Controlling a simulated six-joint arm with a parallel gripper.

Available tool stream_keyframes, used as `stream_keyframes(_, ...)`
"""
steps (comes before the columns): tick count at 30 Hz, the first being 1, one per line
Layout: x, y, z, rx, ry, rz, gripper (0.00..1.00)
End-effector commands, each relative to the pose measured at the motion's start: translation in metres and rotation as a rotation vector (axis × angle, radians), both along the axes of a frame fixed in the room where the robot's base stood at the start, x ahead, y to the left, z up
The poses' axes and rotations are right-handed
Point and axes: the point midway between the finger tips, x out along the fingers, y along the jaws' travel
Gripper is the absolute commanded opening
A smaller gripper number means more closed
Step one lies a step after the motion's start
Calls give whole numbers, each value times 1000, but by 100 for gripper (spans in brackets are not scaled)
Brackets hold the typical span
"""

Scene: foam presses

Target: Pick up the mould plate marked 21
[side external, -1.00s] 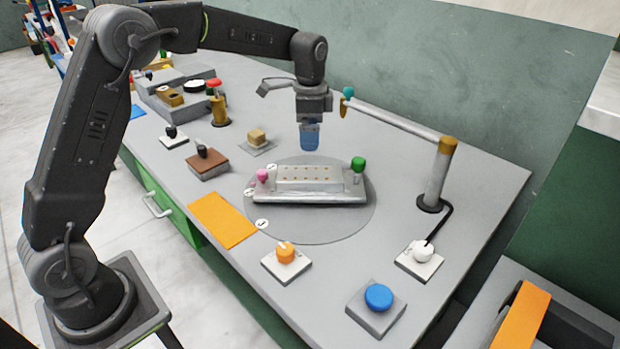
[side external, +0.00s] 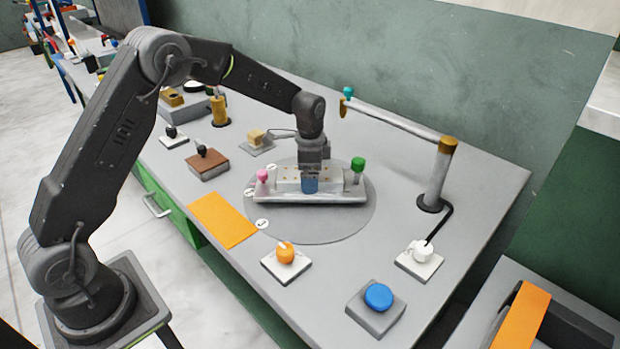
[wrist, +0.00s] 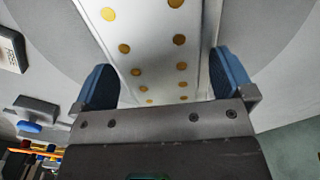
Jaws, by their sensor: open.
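A pale grey block with gold dots on top (side external: 287,178) sits on a longer grey base with a pink knob and a green knob at its ends. I take it as the mould plate, but no number 21 is legible. My gripper (side external: 311,186) is low at the block, its blue fingertip overlapping the block's near side. In the wrist view the dotted block (wrist: 155,45) runs between the two spread blue fingers of my gripper (wrist: 165,82). The fingers are open, one on each side; I cannot tell if they touch it.
The base stands on a round grey disc (side external: 320,230). A post with a horizontal arm (side external: 395,118) stands to the right. An orange knob (side external: 285,252), a blue button (side external: 378,296) and a white knob (side external: 422,251) are in front. An orange sheet (side external: 222,219) lies left.

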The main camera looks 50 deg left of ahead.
Motion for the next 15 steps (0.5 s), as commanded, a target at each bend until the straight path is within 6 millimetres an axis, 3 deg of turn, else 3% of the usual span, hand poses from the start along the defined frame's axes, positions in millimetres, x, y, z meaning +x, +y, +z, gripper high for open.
stream_keyframes(5, 0, 0, 0, 0, 0, 0, 100)
stream_keyframes(15, 0, 0, 0, 0, 0, 0, 68)
